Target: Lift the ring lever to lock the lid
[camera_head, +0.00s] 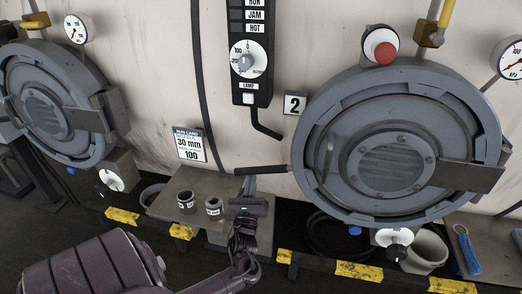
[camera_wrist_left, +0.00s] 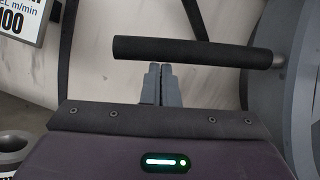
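The ring lever (camera_head: 262,170) is a black-gripped bar sticking out to the left from the rim of the closed round grey lid (camera_head: 330,125) beside the number 2 sign. In the left wrist view the lever (camera_wrist_left: 195,50) lies nearly level across the upper middle. My left gripper (camera_head: 250,184) is just below the lever, its fingers pointing up toward it. In the wrist view its two grey fingers (camera_wrist_left: 161,75) are together with nothing seen between them, their tips at the lever's lower edge. I cannot tell whether they touch it. My right gripper is not in view.
A metal shelf (camera_head: 165,205) with two small labelled cups (camera_head: 213,206) is left of my gripper. A black control box (camera_head: 250,50) with a bent bar hangs above. Another round lid (camera_head: 48,110) is at the left. A blue-handled tool (camera_head: 466,250) lies at the right.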

